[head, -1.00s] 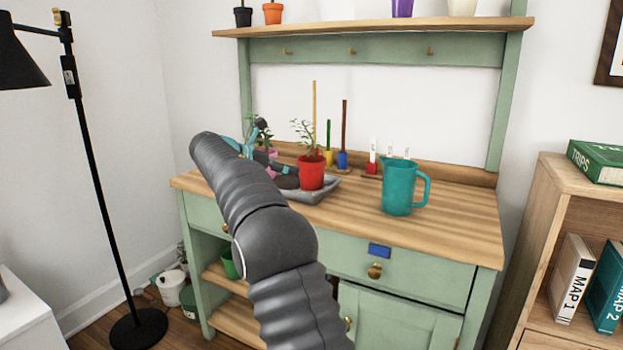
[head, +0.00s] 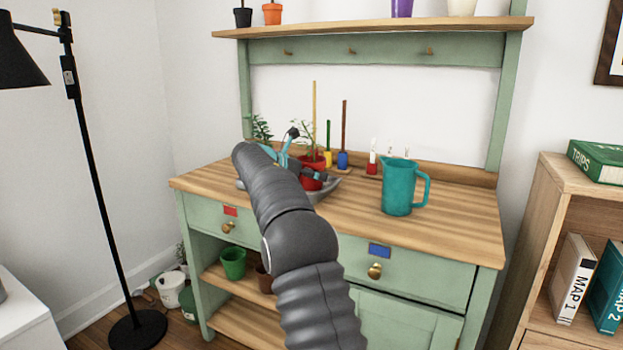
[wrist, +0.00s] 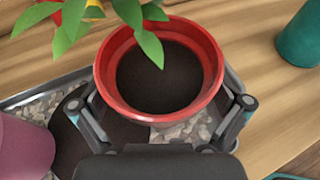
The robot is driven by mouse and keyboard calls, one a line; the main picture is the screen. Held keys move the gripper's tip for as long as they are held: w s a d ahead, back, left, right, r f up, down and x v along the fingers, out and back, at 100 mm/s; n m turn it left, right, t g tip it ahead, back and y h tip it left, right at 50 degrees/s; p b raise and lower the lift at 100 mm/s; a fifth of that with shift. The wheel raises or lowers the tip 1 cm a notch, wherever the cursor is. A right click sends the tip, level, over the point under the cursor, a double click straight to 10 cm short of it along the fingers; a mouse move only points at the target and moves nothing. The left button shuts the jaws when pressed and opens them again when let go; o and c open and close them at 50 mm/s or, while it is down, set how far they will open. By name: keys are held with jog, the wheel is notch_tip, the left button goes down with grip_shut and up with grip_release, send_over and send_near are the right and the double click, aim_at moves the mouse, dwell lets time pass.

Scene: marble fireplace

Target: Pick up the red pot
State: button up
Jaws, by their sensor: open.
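The red pot (head: 311,184) holds a green leafy plant and stands at the tray on the wooden worktop, partly hidden by my gripper in the head view. In the wrist view the red pot (wrist: 108,75) fills the middle, with dark soil inside and leaves over its far side. My gripper (wrist: 163,98) is open, with one finger on the left and one on the right of the pot's near half. The fingers sit close to its wall; I cannot tell if they touch it. My gripper (head: 306,163) also shows in the head view.
The grey tray (head: 334,189) holds gravel, shown in the wrist view. A pink pot (wrist: 22,150) stands close on the left. A teal pitcher (head: 398,188) stands to the right. Small yellow and blue pots with sticks are behind. The worktop's front right is clear.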

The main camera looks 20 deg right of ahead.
aim_at(311, 159)
jog(key=shift+c, duration=0.3)
jog(key=c, duration=1.3)
jog(key=shift+r, duration=0.1)
jog(key=shift+r+p, duration=0.7)
jog(key=shift+r, duration=1.2)
jog(key=s+d+r+b, duration=0.1)
jog(key=s+d+r, duration=0.4)
jog(key=s, duration=0.5)
notch_tip(311, 159, up, 2)
jog(key=shift+s+r, duration=0.1)
jog(key=shift+s, duration=0.2)
